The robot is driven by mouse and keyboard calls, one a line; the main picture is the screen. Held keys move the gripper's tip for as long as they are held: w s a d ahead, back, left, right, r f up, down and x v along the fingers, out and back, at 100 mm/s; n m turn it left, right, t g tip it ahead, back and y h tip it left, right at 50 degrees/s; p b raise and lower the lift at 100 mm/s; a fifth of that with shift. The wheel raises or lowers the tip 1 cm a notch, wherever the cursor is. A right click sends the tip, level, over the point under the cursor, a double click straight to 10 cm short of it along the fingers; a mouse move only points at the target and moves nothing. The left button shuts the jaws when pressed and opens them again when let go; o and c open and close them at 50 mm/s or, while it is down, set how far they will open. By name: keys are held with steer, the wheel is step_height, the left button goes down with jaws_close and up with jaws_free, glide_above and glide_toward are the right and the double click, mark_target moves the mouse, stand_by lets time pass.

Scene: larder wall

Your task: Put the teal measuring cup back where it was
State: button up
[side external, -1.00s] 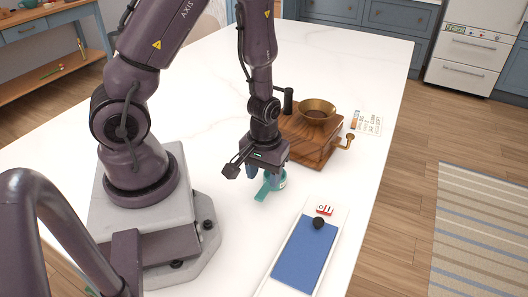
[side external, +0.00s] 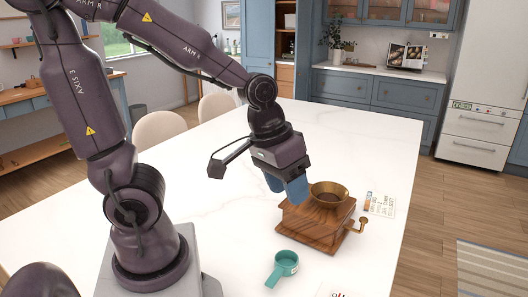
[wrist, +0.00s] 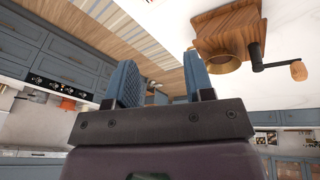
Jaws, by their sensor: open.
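The teal measuring cup (side external: 284,264) sits on the white table in front of the wooden grinder, its handle pointing to the lower left in the side view. My gripper (side external: 287,190) is above and behind the cup, apart from it, beside the grinder's brass bowl. Its blue fingers are open and empty; they also show in the wrist view (wrist: 168,85). The cup is not in the wrist view.
A wooden grinder (side external: 310,228) with a brass bowl and crank stands close to my gripper; it also shows in the wrist view (wrist: 225,32). A printed card (side external: 380,204) lies to its right. The table (side external: 190,195) is clear on the left.

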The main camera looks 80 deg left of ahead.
steer(key=s+r+m+t, duration=0.2)
steer(key=s+r+m, duration=0.1)
steer(key=r, duration=0.5)
steer(key=shift+s+d+r+m+y, duration=0.15)
steer(key=shift+s+d+m+y, duration=0.2)
steer(key=shift+s, duration=0.4)
